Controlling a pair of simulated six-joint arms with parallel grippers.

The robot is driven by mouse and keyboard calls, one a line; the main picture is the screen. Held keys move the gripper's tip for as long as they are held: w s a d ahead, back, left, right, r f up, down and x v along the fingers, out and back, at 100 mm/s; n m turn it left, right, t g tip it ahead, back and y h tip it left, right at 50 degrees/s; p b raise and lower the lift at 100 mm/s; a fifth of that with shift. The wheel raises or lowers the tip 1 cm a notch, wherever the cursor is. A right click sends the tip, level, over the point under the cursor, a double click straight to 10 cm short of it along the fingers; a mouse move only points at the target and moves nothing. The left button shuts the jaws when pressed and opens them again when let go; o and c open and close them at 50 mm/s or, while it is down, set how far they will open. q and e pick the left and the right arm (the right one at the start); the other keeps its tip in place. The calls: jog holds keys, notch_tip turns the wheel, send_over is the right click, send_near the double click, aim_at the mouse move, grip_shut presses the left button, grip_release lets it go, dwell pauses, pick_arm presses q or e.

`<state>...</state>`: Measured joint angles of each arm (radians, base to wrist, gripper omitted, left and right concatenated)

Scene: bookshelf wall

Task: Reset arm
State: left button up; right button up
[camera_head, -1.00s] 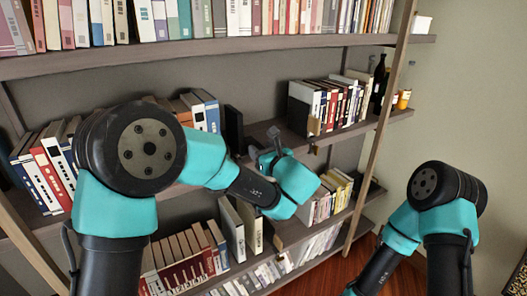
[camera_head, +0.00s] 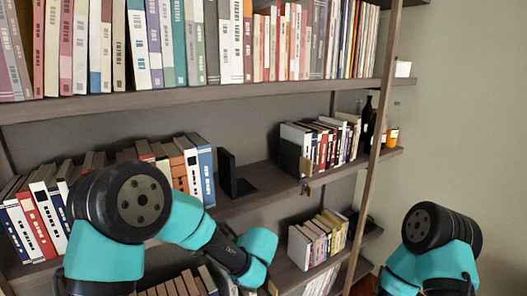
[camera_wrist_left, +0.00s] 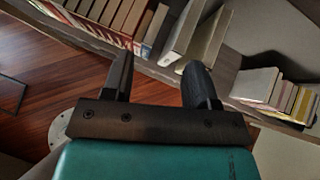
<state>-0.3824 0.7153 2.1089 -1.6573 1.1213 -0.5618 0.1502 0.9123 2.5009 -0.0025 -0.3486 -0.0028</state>
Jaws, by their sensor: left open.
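My left gripper (camera_wrist_left: 159,64) shows in the left wrist view with its two dark fingers apart and nothing between them. Beyond the fingers are books on a low shelf and the wooden floor. In the head view my left arm (camera_head: 185,220) reaches in front of the bookshelf, with its teal wrist at the bottom centre; the fingers are not clearly visible there. My right arm (camera_head: 440,250) is folded at the lower right, clear of the shelf, and its gripper is out of view.
The bookshelf (camera_head: 215,102) holds several rows of books. A black bookend (camera_head: 228,172) stands on the middle shelf beside an empty stretch. A dark bottle (camera_head: 368,120) and an orange-filled jar (camera_head: 392,137) stand at that shelf's right end. The space before the right wall is open.

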pick_arm(q)
jog(key=s+a+f+n+g+h, duration=0.2)
jog(key=s+a+f+n+h, duration=0.1)
jog(key=s+f+n, duration=0.6)
jog(key=s+a+f+n+g+h, duration=0.2)
jog(key=s+a+f+n+h, duration=0.2)
jog(key=s+f+n, duration=0.5)
jog(key=s+a+f+n+g+h, duration=0.2)
jog(key=s+a+f+n+h, duration=0.2)
jog(key=s+f+n, duration=0.5)
jog(key=shift+s+f+n, duration=0.3)
jog(key=shift+f+n, duration=0.1)
jog(key=shift+f, duration=0.4)
jog(key=shift+a, duration=0.1)
pick_arm(e)
jog(key=shift+c, duration=0.4)
